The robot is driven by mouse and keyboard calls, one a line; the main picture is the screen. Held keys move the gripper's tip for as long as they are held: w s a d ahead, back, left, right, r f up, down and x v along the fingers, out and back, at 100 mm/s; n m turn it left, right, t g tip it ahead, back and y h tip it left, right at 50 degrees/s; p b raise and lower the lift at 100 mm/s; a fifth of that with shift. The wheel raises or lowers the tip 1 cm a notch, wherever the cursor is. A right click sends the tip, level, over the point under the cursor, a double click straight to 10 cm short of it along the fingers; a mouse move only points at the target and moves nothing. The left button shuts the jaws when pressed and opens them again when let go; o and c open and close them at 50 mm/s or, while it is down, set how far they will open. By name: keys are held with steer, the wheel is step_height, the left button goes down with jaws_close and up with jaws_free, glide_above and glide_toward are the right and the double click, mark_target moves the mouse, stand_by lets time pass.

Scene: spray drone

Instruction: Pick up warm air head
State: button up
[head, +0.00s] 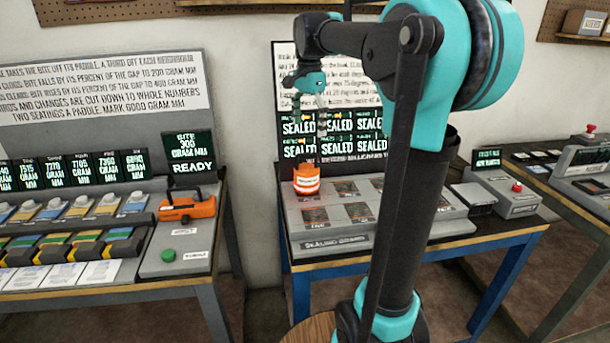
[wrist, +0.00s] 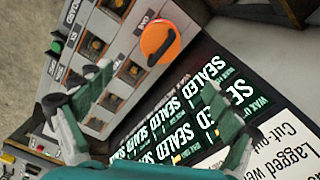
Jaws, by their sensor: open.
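An orange canister-like piece with a white label band, which I take to be the warm air head (head: 306,181), stands upright at the back left of the grey sealing board (head: 350,243). In the wrist view its round orange top (wrist: 160,40) shows beyond my fingertips, roughly centred between them. My gripper (head: 321,128) is above it, pointing down, and apart from it. In the wrist view both fingers of my gripper (wrist: 158,80) are spread wide with nothing between them.
Dark screens reading SEALED (head: 340,123) stand close behind the orange piece. Several square recesses (head: 358,211) lie to its right on the board. A left bench carries an orange tool (head: 187,208); a grey box with a red button (head: 513,195) stands right.

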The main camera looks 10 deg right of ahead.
mark_target(307, 168)
step_height(307, 168, down, 11)
steer(key=shift+f, duration=0.15)
steer(key=shift+s+a+f, duration=0.1)
steer(key=shift+a+f, duration=0.1)
steer(key=shift+f, duration=1.2)
steer(key=shift+s+a+f, duration=0.1)
steer(key=shift+a+f, duration=0.05)
steer(key=shift+f, duration=1.2)
steer(key=shift+c, duration=0.6)
steer(key=shift+r, duration=0.1)
steer(key=c, duration=1.8)
